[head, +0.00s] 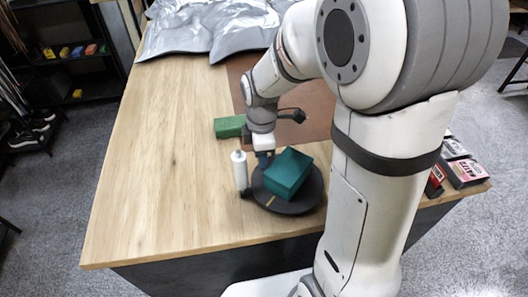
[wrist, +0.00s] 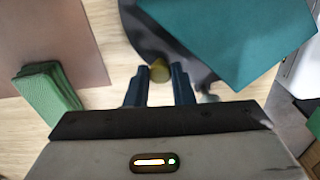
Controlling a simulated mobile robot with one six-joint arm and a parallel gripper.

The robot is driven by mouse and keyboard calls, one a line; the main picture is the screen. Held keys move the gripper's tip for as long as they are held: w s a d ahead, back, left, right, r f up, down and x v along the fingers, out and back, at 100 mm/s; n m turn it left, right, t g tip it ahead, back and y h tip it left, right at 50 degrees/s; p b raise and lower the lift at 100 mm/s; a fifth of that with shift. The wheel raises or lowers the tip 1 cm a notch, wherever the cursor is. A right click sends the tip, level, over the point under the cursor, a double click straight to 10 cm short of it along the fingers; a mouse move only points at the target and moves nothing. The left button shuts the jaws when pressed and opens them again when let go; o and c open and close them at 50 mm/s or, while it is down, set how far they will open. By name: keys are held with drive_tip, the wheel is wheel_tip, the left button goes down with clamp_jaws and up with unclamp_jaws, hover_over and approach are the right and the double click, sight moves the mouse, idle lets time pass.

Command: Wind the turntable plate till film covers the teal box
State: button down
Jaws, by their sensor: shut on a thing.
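The teal box (head: 288,172) sits on the round black turntable plate (head: 309,202) near the table's front edge. No film can be made out on its visible faces. A white upright roll (head: 240,170), perhaps the film, stands just left of the plate. My gripper (head: 263,158) reaches down at the plate's back-left rim. In the wrist view, my gripper (wrist: 160,80) is shut on a small olive-yellow knob (wrist: 160,69) at the rim of the plate (wrist: 185,60). The teal box (wrist: 235,35) is close beyond the right finger. The roll does not show clearly there.
A green block or folded cloth (head: 229,126) lies behind the roll, beside a brown mat (head: 312,108). Crumpled silver sheeting (head: 205,28) covers the back of the table. Small boxes (head: 465,171) stand at the right edge. The left side of the table is clear.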

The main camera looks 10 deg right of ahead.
drive_tip(key=shift+s+a+n, duration=0.55)
drive_tip(key=shift+s+n, duration=0.05)
drive_tip(key=shift+n, duration=0.6)
drive_tip(key=shift+s+a, duration=0.1)
drive_tip(key=c, duration=1.3)
unclamp_jaws()
drive_tip(key=shift+o, duration=0.2)
drive_tip(key=shift+r, duration=0.1)
wheel_tip(320, 180, up, 8)
drive_tip(key=shift+c, duration=0.2)
